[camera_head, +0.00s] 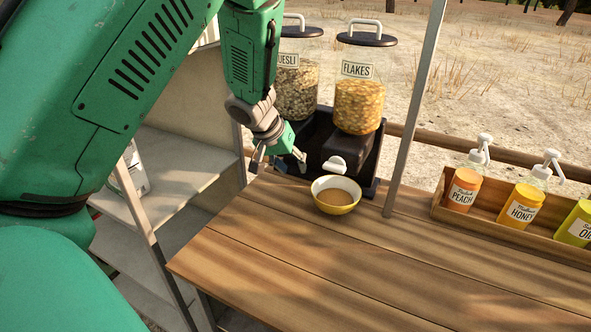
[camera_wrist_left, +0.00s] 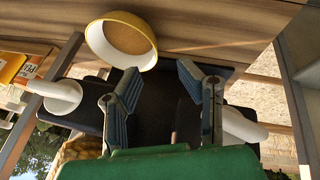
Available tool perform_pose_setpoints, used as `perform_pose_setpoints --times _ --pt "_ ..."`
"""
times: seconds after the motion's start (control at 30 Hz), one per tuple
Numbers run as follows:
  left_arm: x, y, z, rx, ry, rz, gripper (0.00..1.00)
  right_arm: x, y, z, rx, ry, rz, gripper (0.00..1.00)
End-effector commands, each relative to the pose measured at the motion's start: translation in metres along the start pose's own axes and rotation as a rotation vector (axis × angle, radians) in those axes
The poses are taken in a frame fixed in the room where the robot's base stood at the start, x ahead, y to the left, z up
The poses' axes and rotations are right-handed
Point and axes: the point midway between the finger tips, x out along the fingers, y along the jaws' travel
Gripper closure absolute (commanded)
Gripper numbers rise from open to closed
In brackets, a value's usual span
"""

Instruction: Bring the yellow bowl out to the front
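The yellow bowl (camera_head: 337,208), white inside with something brown in it, stands upright on the wooden table under the white spout of the flakes dispenser. My left gripper (camera_head: 279,164) is to the left of the bowl, in front of the muesli side of the dispenser stand, with its fingers apart and empty. In the left wrist view the bowl (camera_wrist_left: 150,52) lies just past the tip of one finger, outside the gap of the left gripper (camera_wrist_left: 160,78). I see no contact with the bowl. My right gripper is in neither view.
The flakes dispenser (camera_head: 358,105) and muesli dispenser (camera_head: 297,90) stand in a black stand (camera_head: 362,168) behind the bowl. A grey post (camera_head: 408,125) rises right of the bowl. A wooden box (camera_head: 440,205) of syrup bottles is further right. The table's front (camera_head: 330,275) is clear.

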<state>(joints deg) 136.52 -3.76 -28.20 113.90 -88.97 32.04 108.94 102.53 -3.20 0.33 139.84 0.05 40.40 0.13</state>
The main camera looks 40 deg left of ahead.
Motion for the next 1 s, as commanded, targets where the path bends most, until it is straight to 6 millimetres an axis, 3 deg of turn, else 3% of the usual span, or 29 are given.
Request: perform_pose_setpoints --times 0.17,0.4,0.7,1.0 --pt "0.016 0.005 -0.005 0.011 0.008 0.007 0.70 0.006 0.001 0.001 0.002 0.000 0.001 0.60" --pt "0.064 -0.005 -0.004 0.004 0.004 0.012 0.70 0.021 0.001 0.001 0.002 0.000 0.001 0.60" --pt "0.117 -0.002 -0.004 0.002 0.004 0.005 0.70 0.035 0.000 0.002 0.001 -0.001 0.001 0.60" --pt "0.136 0.000 -0.004 0.004 0.006 0.008 0.70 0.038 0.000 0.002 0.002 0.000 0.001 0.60"
